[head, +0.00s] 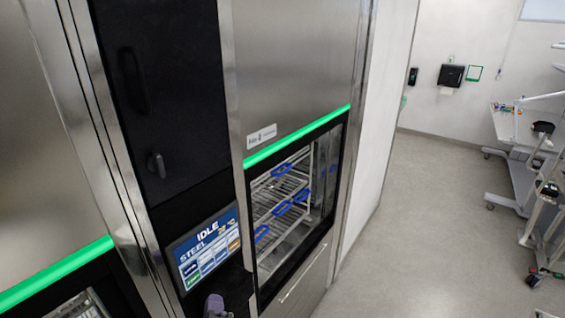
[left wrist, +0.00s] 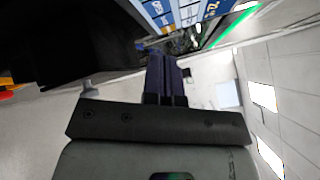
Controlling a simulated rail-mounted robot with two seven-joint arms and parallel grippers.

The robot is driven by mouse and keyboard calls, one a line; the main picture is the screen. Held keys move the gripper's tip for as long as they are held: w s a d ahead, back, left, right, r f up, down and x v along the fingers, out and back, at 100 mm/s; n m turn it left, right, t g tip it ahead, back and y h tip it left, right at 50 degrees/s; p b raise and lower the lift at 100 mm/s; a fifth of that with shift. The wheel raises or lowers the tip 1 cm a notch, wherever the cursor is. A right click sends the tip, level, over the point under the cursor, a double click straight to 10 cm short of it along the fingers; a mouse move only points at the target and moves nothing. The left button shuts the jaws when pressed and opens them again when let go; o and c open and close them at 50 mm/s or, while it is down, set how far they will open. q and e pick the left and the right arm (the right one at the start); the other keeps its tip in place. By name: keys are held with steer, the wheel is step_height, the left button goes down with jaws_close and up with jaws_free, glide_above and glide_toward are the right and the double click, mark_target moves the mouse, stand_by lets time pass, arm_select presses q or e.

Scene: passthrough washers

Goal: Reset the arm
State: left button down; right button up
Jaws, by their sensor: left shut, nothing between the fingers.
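My left gripper (head: 214,304) shows at the bottom edge of the head view, just below the washer's touch screen (head: 207,250). Only its tip is in view there. In the left wrist view my left gripper (left wrist: 166,62) is shut and empty, with dark fingers together. The screen also shows at the top of the left wrist view (left wrist: 182,12), apart from the fingers. It reads IDLE and STEEL. My right gripper is in neither view.
The washer's glass door (head: 292,205) is lit by a green strip and shows racks with blue handles inside. A second washer with a green strip (head: 55,274) stands at left. Open grey floor (head: 420,220) lies to the right, with wheeled carts (head: 520,150) at the far right.

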arm_select(q)
steer(key=s+a+f+n+g+h+p, duration=0.1)
steer(key=s+n+g, duration=0.4)
steer(key=s, duration=0.7)
steer(key=s+a+f+n+g+h+p, duration=0.1)
steer(key=s+a+f+n+g+p, duration=0.1)
steer(key=s+f+n+g, duration=0.3)
steer(key=s+a+f+n+g+h+p, duration=0.1)
steer(key=s+a+f+n+g+p, duration=0.1)
steer(key=s+n, duration=0.8)
steer(key=s+f+g+p, duration=0.1)
steer(key=s+f+g, duration=0.1)
steer(key=s, duration=0.7)
steer(key=shift+a+f+g, duration=0.25)
steer(key=shift+f+g, duration=0.1)
steer(key=shift+g, duration=0.05)
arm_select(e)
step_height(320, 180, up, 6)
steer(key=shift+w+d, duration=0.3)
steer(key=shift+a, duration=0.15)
